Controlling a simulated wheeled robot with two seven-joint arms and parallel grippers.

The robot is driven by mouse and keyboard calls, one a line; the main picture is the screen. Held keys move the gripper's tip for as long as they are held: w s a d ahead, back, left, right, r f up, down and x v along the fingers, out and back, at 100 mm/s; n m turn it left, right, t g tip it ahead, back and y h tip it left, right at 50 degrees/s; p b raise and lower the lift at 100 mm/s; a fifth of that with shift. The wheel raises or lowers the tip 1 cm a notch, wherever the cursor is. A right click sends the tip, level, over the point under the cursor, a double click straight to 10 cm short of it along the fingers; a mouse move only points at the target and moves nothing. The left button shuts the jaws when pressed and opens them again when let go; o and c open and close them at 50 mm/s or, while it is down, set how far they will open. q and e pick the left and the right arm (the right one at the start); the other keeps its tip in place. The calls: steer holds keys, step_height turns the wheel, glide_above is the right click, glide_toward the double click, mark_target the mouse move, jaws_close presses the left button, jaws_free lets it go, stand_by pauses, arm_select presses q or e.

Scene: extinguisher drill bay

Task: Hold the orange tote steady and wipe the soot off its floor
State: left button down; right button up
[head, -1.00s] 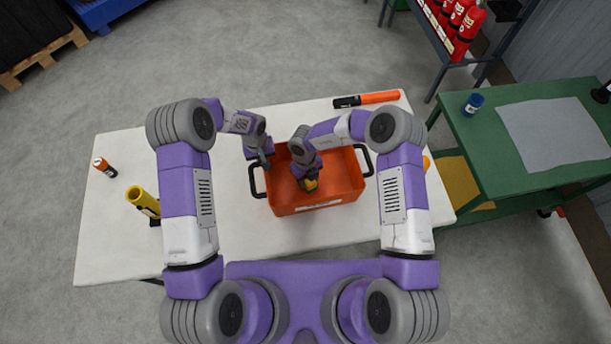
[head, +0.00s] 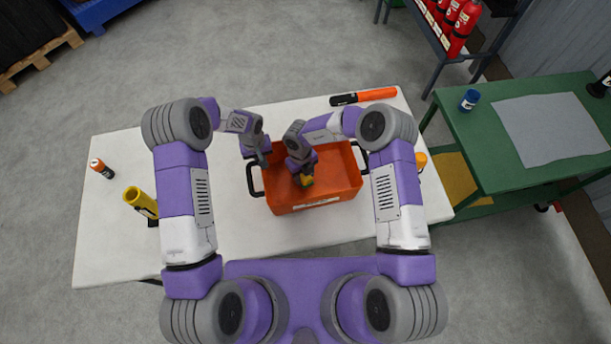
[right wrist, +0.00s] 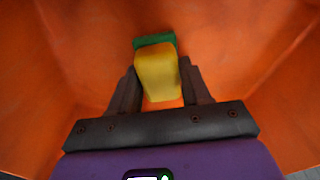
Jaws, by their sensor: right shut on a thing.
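The orange tote (head: 335,194) stands on the white table with a black handle at each end. My right gripper (head: 306,178) is inside it, shut on a yellow sponge with a green layer (right wrist: 157,75). In the right wrist view the sponge sits between the fingers with its green side at the far edge. I cannot tell whether it touches the floor. My left gripper (head: 259,163) is at the tote's left handle (head: 253,181). Its fingers are too small to tell whether they are closed. I make out no soot; my right arm hides part of the tote's floor.
An orange-and-black cylinder (head: 364,97) lies at the table's back edge. A yellow tube (head: 140,201) and a small orange can (head: 101,168) are at the left. A green bench (head: 470,140) with a blue can (head: 469,100) stands at the right.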

steer(key=d, duration=0.3)
steer(key=shift+w+d, duration=0.25)
steer(key=shift+w, duration=0.05)
steer(key=shift+s+a, duration=0.2)
steer(key=shift+a, duration=0.8)
steer(key=shift+s+a, duration=0.15)
steer(key=shift+a, duration=0.8)
steer(key=shift+r, duration=4)
steer(key=shift+r, duration=0.1)
